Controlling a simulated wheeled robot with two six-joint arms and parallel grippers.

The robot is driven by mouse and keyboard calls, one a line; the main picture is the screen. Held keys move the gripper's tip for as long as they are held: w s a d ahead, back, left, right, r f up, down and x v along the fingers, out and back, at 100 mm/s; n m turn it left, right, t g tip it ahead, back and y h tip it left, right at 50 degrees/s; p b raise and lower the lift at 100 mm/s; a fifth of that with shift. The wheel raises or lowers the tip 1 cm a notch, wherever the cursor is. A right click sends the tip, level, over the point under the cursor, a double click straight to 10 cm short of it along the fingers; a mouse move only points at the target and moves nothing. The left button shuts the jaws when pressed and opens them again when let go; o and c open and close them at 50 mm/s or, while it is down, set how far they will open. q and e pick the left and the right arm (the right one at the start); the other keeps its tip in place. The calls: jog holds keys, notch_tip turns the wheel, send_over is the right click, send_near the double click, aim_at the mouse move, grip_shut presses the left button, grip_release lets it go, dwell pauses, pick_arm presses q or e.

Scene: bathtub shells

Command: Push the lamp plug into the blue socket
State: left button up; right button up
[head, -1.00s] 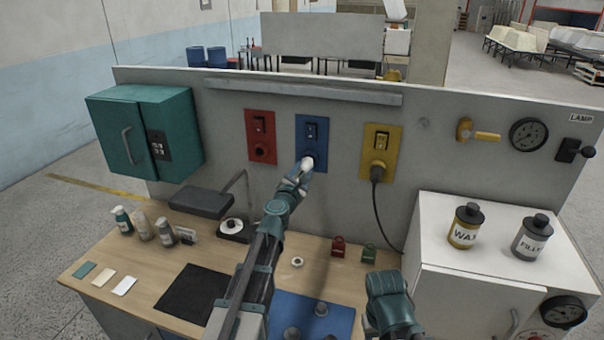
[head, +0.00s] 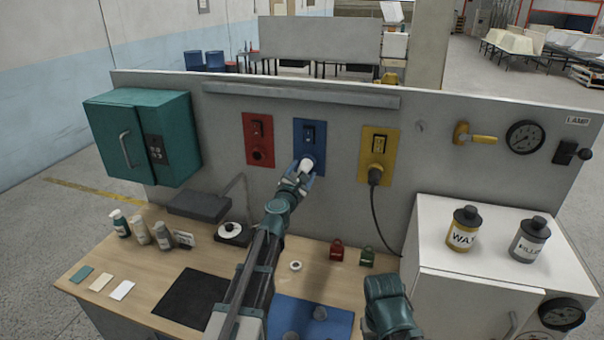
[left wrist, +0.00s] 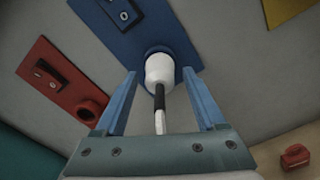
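The white lamp plug (head: 306,164) is at the lower round outlet of the blue socket (head: 310,135). In the left wrist view the plug (left wrist: 159,70) points straight at the blue socket (left wrist: 130,25) and its front meets the round rim; how deep it sits is hidden. A black sleeve and white cord end trail behind it. My left gripper (head: 300,177) is around the plug. In the left wrist view the left gripper's blue fingers (left wrist: 160,72) stand apart with gaps on both sides of the plug. My right arm shows low in the head view, its fingers unseen.
A red socket (head: 258,140) is left of the blue one; a yellow socket (head: 380,150) with a black plug and cable is to the right. A teal cabinet (head: 145,135) hangs left. A white cabinet (head: 480,260) bearing two cans stands right. Small items lie on the bench.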

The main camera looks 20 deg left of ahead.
pick_arm(q)
jog(key=shift+s, duration=0.1)
jog(key=s, duration=1.3)
jog(key=shift+s+a, duration=0.25)
jog(key=shift+s, duration=0.1)
jog(key=shift+d, duration=0.1)
